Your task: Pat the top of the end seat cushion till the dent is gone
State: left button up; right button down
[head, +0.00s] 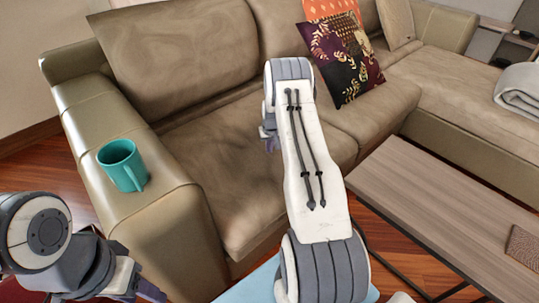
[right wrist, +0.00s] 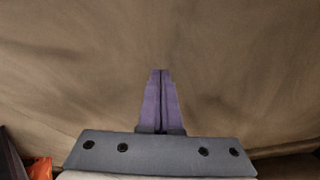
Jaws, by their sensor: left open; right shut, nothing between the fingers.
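The end seat cushion (head: 213,178) of the tan leather sofa lies between the armrest and my right arm in the head view. Its top has dark creases and shading; I cannot make out a clear dent. My right gripper (head: 268,140) is over the cushion's right part, mostly hidden behind my arm. In the right wrist view its purple fingers (right wrist: 161,72) are shut with nothing between them, against a background of tan leather. I cannot tell whether they touch it. My left gripper (head: 148,288) is open and empty at the lower left, in front of the armrest.
A teal mug (head: 121,166) stands on the sofa's armrest (head: 88,120). A wooden coffee table (head: 440,205) is at the right. Patterned pillows (head: 343,58) lean at the back. A folded grey blanket (head: 520,88) lies at the far right.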

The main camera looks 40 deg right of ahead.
aim_at(269, 155)
jog(key=shift+f, duration=0.1)
jog(key=shift+f+b, duration=1.05)
jog(key=shift+f, duration=0.45)
notch_tip(269, 155, up, 4)
jog(key=p, duration=0.3)
jog(key=shift+r, duration=0.25)
jog(key=shift+f, duration=0.2)
jog(key=shift+f+b, duration=0.8)
jog(key=shift+f, duration=0.45)
jog(key=shift+r+p, duration=1.45)
jog(key=shift+r, duration=0.5)
